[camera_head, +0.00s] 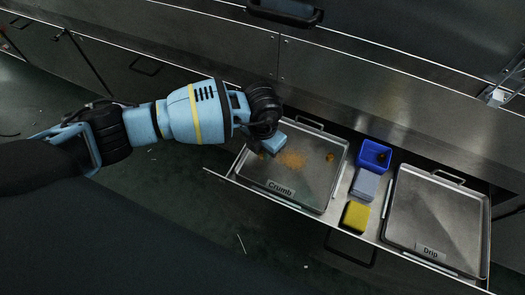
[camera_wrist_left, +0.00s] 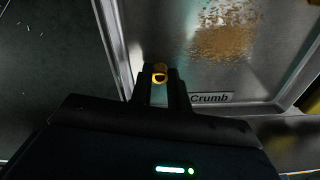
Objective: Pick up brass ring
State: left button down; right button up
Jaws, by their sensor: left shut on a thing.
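A small brass ring (camera_wrist_left: 160,73) shows gold in the left wrist view, between the two dark fingertips of my left gripper (camera_wrist_left: 160,78). My left gripper is shut on the ring, over the left part of the Crumb tray (camera_wrist_left: 125,60). How far the ring is above the tray floor I cannot tell. In the head view my left gripper (camera_head: 270,148) is over the left side of the Crumb tray (camera_head: 318,185), and its own hand hides the ring. My right gripper is in neither view.
Brown crumbs (camera_head: 292,159) lie on the Crumb tray. The Drip tray (camera_head: 435,215) is farther right. A steel cabinet front (camera_head: 350,80) rises behind the open drawer.

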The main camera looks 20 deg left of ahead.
pick_arm(q)
notch_tip(320, 180, up, 3)
jog(key=shift+f+p, duration=0.1)
jog(key=shift+p, duration=0.35)
jog(key=s+d, duration=0.1)
jog(key=d, duration=0.3)
jog(key=s+d+p, duration=0.1)
jog(key=d, duration=0.4)
jog(key=s+d+r, duration=0.1)
jog(key=s+d, duration=0.1)
jog(key=d, duration=0.3)
jog(key=shift+s, duration=0.1)
jog(key=shift+s+d+r, duration=0.1)
jog(key=shift+s+d, duration=0.1)
jog(key=shift+d, duration=0.45)
